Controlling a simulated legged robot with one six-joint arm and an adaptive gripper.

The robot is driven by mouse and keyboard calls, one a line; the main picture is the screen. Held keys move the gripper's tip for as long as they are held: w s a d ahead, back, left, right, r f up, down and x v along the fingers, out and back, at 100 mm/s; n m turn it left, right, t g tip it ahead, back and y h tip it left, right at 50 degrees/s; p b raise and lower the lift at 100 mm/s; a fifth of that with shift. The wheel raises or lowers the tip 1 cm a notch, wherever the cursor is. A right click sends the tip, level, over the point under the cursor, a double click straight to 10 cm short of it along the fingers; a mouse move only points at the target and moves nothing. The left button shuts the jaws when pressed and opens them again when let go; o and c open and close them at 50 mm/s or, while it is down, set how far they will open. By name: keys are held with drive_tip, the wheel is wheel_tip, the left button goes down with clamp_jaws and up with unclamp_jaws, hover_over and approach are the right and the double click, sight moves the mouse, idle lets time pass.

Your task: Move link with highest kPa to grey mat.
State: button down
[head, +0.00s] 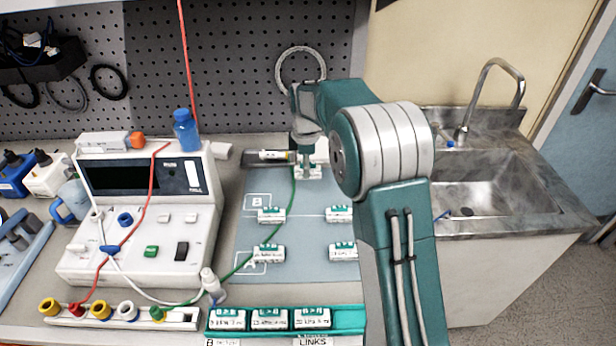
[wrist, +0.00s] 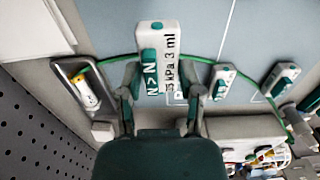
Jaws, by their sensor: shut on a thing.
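My gripper (head: 306,160) is shut on a white link with teal ends at the far part of the mat. In the wrist view my gripper (wrist: 160,88) has a finger on either side of this link (wrist: 171,40), whose label reads N>N and about 35 kPa 3 ml; the first digit is hard to read. I cannot tell if the link touches the mat. The grey mat (head: 305,235) carries other links: two in row B (head: 271,215) (head: 340,214) and two in row A (head: 269,254) (head: 343,252). A teal rack (head: 285,341) in front holds three labelled links (head: 270,319).
A green cable (head: 283,222) crosses the mat. A dark tray (head: 262,158) lies beside my gripper. A perforated wall (head: 240,60) is behind; a sink (head: 480,185) is right.

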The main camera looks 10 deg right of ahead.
sight(308, 185)
drive_tip(key=shift+w+d+f, duration=0.25)
drive_tip(key=shift+w+f, duration=0.25)
drive_tip(key=shift+f, duration=0.1)
drive_tip(key=shift+w+d+f, duration=0.2)
drive_tip(key=shift+w+f, duration=0.25)
drive_tip(key=shift+f, duration=0.15)
drive_tip(key=shift+w+f, duration=0.15)
drive_tip(key=shift+f, duration=1.6)
drive_tip(key=shift+c, duration=1.3)
unclamp_jaws()
drive_tip(key=shift+f, duration=0.1)
